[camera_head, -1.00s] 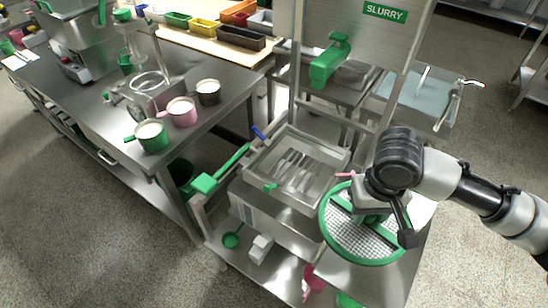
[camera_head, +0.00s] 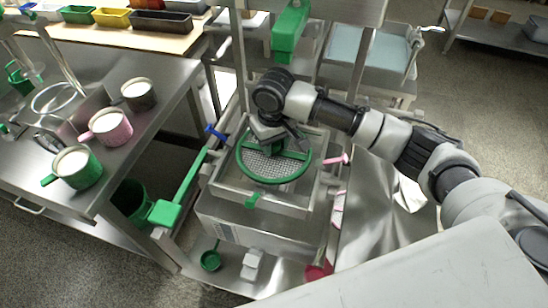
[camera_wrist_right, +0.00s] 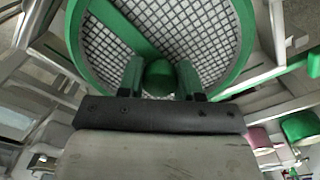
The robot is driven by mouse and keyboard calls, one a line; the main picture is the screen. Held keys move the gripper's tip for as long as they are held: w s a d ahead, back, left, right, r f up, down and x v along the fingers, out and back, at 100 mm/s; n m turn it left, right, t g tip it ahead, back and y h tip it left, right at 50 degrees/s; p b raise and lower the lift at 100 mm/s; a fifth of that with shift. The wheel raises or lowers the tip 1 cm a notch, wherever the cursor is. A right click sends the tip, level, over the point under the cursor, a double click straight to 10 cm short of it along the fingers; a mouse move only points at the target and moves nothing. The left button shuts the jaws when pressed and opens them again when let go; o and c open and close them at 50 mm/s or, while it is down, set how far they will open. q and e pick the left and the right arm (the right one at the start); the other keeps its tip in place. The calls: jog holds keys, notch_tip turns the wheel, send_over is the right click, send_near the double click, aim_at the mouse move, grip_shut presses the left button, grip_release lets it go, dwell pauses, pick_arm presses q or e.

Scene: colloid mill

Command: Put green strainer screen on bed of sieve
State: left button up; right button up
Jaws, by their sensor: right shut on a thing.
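The green strainer screen (camera_head: 274,166) is a round green ring with a grey mesh and a green crossbar. In the head view it is over the open metal bed of the sieve (camera_head: 228,183); I cannot tell whether it touches the bed. My right gripper (camera_head: 278,146) is shut on the screen's central green knob, partly hidden by the wrist. In the right wrist view the fingers (camera_wrist_right: 161,78) hold the knob, and the screen's mesh (camera_wrist_right: 190,35) fills the top. My left gripper is not in view.
A green lever (camera_head: 180,195) and blue handle (camera_head: 215,132) are left of the bed; a pink handle (camera_head: 340,160) is to its right. Green (camera_head: 76,168), pink (camera_head: 110,127) and dark (camera_head: 138,94) cups stand on the left table. A green valve (camera_head: 290,28) hangs behind.

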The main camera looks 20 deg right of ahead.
aim_at(274, 156)
notch_tip(274, 156, down, 5)
jog(key=shift+f, duration=0.2)
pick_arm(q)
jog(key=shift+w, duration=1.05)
pick_arm(e)
jog(key=o, duration=1)
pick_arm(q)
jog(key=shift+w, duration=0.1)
pick_arm(e)
notch_tip(274, 156, up, 12)
jog(key=shift+r, duration=0.15)
